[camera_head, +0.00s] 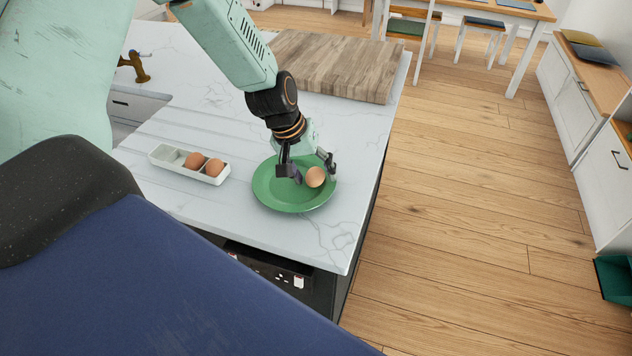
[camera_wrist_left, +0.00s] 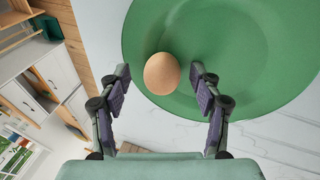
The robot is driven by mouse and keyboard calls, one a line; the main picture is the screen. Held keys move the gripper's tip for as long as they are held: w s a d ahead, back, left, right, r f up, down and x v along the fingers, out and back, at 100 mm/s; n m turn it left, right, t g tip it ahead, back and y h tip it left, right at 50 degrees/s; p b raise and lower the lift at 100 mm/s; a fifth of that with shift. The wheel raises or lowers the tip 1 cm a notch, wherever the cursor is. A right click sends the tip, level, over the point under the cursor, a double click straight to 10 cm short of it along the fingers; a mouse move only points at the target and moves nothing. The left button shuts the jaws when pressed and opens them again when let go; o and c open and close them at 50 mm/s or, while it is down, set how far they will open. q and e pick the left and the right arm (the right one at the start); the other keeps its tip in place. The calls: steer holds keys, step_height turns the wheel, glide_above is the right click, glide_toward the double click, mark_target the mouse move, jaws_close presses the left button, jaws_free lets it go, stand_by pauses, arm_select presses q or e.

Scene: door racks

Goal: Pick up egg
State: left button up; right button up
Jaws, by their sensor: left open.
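A brown egg (camera_head: 315,177) lies on a green plate (camera_head: 278,194) on the marble counter. My left gripper (camera_head: 308,172) is open above the plate, its fingers at the egg. In the left wrist view, the egg (camera_wrist_left: 162,73) shows just beyond and between the two open fingertips (camera_wrist_left: 160,72), over the green plate (camera_wrist_left: 240,60). I see no finger closed on it. Two more brown eggs (camera_head: 195,160) sit in a white tray (camera_head: 160,157) left of the plate. My right gripper is not in view.
A wooden board (camera_head: 335,62) lies at the back of the counter (camera_head: 350,130). The counter's right edge is close to the plate. A brass tap (camera_head: 135,66) stands at the far left. Wooden floor (camera_head: 470,200) lies beyond the counter.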

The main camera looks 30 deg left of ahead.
arm_select(q)
steer(key=shift+d, duration=0.1)
steer(key=shift+a, duration=0.2)
steer(key=shift+a+f, duration=0.1)
steer(key=shift+a, duration=0.05)
steer(key=shift+c, duration=1.4)
steer(key=shift+d, duration=0.25)
steer(key=c, duration=0.5)
steer(key=shift+a, duration=0.15)
